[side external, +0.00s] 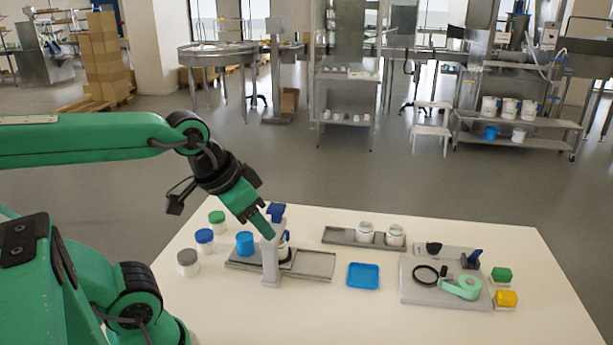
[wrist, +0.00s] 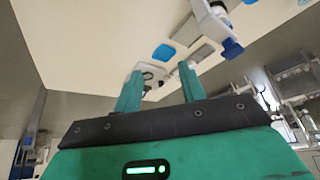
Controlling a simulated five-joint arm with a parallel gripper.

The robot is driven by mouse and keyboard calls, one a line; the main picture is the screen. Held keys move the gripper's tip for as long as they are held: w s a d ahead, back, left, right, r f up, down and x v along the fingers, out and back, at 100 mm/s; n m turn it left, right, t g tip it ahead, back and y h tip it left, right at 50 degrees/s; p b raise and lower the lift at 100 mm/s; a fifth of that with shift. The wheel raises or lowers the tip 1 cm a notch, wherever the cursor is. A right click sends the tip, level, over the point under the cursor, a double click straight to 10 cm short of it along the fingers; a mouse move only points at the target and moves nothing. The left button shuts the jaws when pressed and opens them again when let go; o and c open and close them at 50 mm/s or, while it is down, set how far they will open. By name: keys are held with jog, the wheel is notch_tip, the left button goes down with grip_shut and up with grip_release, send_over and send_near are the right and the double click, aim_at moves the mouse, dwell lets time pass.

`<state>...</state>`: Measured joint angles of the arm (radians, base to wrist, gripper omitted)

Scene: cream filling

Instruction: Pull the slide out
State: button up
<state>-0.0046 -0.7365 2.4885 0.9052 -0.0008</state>
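The filling station (side external: 270,262) is a grey upright post with a blue part on top (side external: 276,210). It stands on a long grey base (side external: 238,264), and a flat grey plate (side external: 313,263), which looks like the slide, lies at the base's right. A white jar with a dark band (side external: 283,252) is partly hidden behind the post. In the wrist view the station (wrist: 212,20) is at the top right with its blue part (wrist: 232,48). My gripper (side external: 265,228) is above and overlapping the station's top in the side view. Its green fingers (wrist: 161,68) are apart and empty.
A blue cup (side external: 245,243) stands at the base's left, beside several lidded jars (side external: 205,237). A blue tray (side external: 363,276) lies to the right. A grey tray (side external: 340,236) holds two white jars behind. A tool board (side external: 420,292) and green and yellow blocks (side external: 506,298) are farther right.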

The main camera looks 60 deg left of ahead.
jog(key=w, duration=0.1)
jog(key=n+g+h, duration=0.2)
jog(key=n+g, duration=0.5)
jog(key=g, duration=0.2)
send_over(286, 230)
jog(key=w+a, duration=0.2)
jog(key=w, duration=0.1)
notch_tip(286, 230, down, 15)
jog(key=shift+s+d+r, duration=0.15)
jog(key=shift+s+d, duration=0.05)
jog(key=shift+x, duration=3.9)
jog(key=shift+s+d, duration=0.1)
jog(key=shift+d, duration=0.1)
